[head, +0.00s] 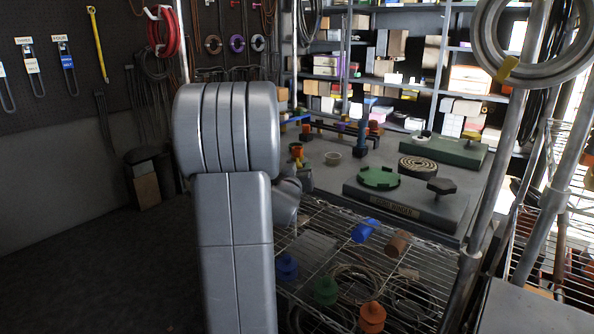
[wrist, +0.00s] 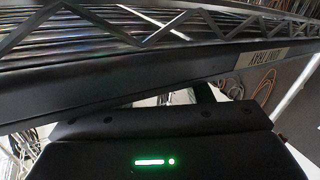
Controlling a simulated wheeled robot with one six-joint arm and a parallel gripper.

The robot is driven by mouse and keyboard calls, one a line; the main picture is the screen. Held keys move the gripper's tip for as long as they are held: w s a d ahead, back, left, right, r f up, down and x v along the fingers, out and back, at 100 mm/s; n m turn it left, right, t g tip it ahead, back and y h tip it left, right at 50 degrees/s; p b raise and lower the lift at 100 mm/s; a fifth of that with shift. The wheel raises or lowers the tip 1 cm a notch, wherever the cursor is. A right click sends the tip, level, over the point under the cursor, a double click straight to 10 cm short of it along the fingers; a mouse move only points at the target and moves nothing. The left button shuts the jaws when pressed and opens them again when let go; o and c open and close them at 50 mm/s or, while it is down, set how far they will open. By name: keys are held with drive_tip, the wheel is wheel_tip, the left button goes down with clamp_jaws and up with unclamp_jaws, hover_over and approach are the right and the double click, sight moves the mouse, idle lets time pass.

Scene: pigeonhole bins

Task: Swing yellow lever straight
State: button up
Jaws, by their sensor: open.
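A slim yellow bar (head: 97,45) hangs on the dark pegboard at the upper left of the head view, its lower end leaning right. It is the only long yellow lever-like thing that I see, but I cannot tell whether it is the lever. My gripper (wrist: 160,122) shows in the wrist view as a dark body with a green light, open, with no object visible in it. Its fingertips are not clear. In the head view my own arm hides it. The yellow bar is not in the wrist view.
A dark shelf edge with a pale label (wrist: 262,57) crosses close above my gripper. In the head view, a wire shelf (head: 420,262) holds spools and coils. A grey block (head: 410,205) stands on the bench. Metal posts (head: 510,130) rise at right. Dark floor at left is clear.

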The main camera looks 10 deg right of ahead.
clamp_jaws()
drive_tip(key=shift+a+r+p, duration=0.1)
drive_tip(key=shift+a+p, duration=0.05)
drive_tip(key=shift+p, duration=0.2)
